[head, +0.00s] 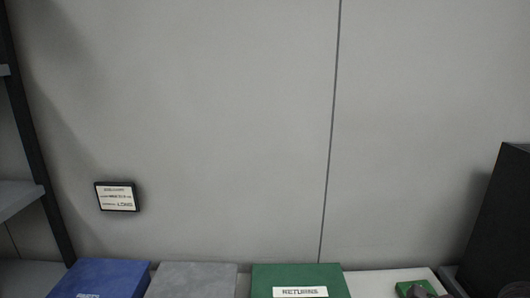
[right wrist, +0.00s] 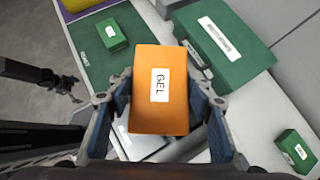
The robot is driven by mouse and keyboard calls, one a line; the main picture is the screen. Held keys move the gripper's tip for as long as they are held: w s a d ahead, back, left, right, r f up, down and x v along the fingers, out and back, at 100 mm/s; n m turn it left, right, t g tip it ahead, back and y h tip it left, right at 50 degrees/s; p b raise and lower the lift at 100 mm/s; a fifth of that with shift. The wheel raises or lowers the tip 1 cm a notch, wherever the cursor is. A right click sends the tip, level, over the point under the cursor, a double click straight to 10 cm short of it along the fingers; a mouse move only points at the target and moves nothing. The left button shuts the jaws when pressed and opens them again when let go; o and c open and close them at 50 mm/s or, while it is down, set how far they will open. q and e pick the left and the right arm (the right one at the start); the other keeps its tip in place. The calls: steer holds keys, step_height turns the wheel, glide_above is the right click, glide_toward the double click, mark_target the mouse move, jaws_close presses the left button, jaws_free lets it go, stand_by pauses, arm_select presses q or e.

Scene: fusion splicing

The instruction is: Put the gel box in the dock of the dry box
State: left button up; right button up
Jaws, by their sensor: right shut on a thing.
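The gel box is an orange block (right wrist: 172,115) with a white "GEL" label, in the middle of the right wrist view. My right gripper (right wrist: 160,88) is shut on it, with a blue-padded finger on each side. A dark jointed part (right wrist: 35,75) at the left of that view may be my left gripper; its jaws cannot be made out. I cannot pick out the dry box or its dock in either view. The head view does not show the gel box.
A green box (right wrist: 222,42) with a white label stands beyond the gel box. A small green box (right wrist: 112,36) lies on a green surface (right wrist: 85,55); another (right wrist: 297,150) is at right. The head view shows blue (head: 105,278), grey (head: 190,280) and green "RETURNS" (head: 300,276) boxes along a wall.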

steer(key=shift+s+d+f+m, duration=0.1)
steer(key=shift+d+m, duration=0.05)
steer(key=shift+d, duration=0.3)
steer(key=shift+s+d+f+m, duration=0.1)
steer(key=shift+d+m, duration=0.05)
steer(key=shift+d, duration=0.25)
steer(key=shift+r, duration=0.1)
